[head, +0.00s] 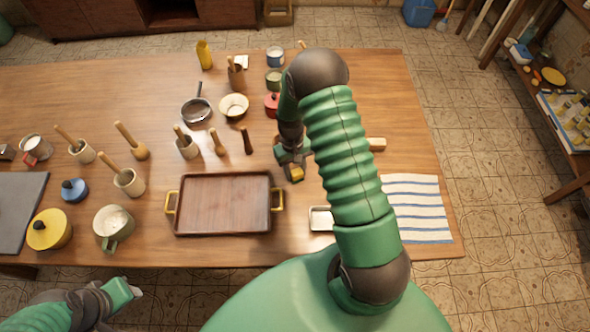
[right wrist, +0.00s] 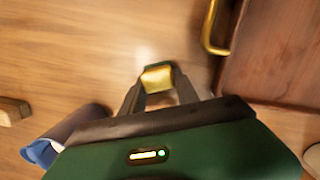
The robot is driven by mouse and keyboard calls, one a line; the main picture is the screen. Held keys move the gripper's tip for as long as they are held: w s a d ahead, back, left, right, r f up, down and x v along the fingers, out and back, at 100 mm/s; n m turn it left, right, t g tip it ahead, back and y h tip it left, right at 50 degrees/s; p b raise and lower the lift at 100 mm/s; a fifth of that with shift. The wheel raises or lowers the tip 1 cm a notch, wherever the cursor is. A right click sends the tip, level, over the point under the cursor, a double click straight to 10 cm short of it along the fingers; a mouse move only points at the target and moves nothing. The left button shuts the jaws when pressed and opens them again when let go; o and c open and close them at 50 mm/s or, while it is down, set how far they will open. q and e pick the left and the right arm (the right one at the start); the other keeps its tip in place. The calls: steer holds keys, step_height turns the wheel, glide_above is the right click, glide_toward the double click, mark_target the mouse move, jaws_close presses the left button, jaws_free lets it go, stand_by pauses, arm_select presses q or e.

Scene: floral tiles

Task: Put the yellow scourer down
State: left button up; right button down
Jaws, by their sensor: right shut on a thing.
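The yellow scourer (head: 296,174) is a small yellow block held between the fingers of my right gripper (head: 292,167). In the right wrist view the scourer (right wrist: 157,79) shows a yellow face with a dark green edge, and the two fingers of my right gripper (right wrist: 158,90) are on either side of it. It is over the wooden table, just right of the tray; its exact height above the wood is hard to tell. My left gripper (head: 132,291) is at the lower left, off the table's front edge, and its jaw opening is unclear.
A brown tray (head: 222,205) with gold handles lies left of the scourer. A small white dish (head: 320,218) and a striped cloth (head: 416,208) lie to the right, partly behind my arm. Pots and utensils crowd the left.

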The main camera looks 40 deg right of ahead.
steer(key=shift+a+f, duration=0.1)
steer(key=shift+f, duration=0.1)
steer(key=c, duration=0.9)
jaws_free()
steer(key=shift+s+a, duration=0.1)
steer(key=shift+s, duration=0.15)
steer(key=shift+a, duration=0.2)
steer(key=shift+d+f, duration=0.1)
